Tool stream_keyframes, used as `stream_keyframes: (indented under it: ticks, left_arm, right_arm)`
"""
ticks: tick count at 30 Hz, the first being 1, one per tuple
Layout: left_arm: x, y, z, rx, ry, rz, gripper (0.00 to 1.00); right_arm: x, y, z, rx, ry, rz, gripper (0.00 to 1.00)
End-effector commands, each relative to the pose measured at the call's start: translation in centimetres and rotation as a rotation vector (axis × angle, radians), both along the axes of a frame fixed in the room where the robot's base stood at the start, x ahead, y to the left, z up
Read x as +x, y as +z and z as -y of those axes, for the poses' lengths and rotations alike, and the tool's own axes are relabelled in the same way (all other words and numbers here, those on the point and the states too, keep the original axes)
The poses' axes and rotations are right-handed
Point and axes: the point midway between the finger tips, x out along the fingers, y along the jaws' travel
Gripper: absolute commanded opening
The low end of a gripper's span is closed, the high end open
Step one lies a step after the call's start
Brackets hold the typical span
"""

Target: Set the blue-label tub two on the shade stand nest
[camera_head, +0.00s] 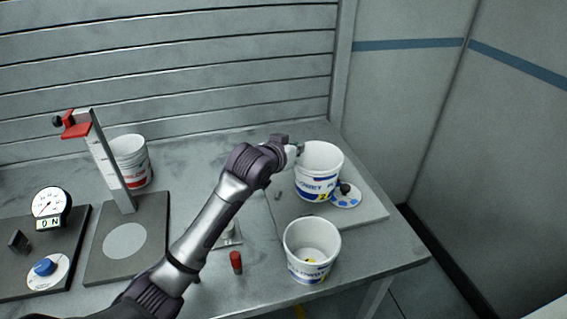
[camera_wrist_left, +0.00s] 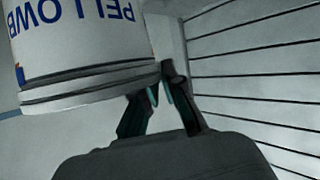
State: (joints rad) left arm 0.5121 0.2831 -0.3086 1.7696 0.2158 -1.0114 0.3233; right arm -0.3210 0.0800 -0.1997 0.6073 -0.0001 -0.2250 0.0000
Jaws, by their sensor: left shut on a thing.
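The blue-label tub two (camera_head: 318,160), white with a blue band and a yellow "2", is at the back right. My left gripper (camera_head: 298,150) is shut on its rim from the left. In the wrist view the tub (camera_wrist_left: 85,45) appears upside down, with the fingertips (camera_wrist_left: 162,85) at its rim. The tub looks upright over a light grey board (camera_head: 372,212); I cannot tell if it touches it. A dark grey base with a pale round spot (camera_head: 125,241) and a red-topped post (camera_head: 105,160) stands at the left. I cannot tell which fixture is the shade stand nest. My right gripper is not in view.
Another blue-label tub (camera_head: 312,240), open, stands near the front edge. A red-label tub (camera_head: 131,160) is behind the post. A dial gauge (camera_head: 51,203) and blue knob (camera_head: 44,267) are far left. A small red cylinder (camera_head: 236,262) and a blue-dotted disc (camera_head: 346,197) are also on the table.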

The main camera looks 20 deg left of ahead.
Motion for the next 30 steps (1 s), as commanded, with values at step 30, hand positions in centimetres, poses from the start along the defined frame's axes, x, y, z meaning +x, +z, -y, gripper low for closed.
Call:
stream_keyframes:
  ticks: [30]
  left_arm:
    - [0.9,-7.0,-4.5,0.001,0.000,0.000,0.00]
  right_arm:
    - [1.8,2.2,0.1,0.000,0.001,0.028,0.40]
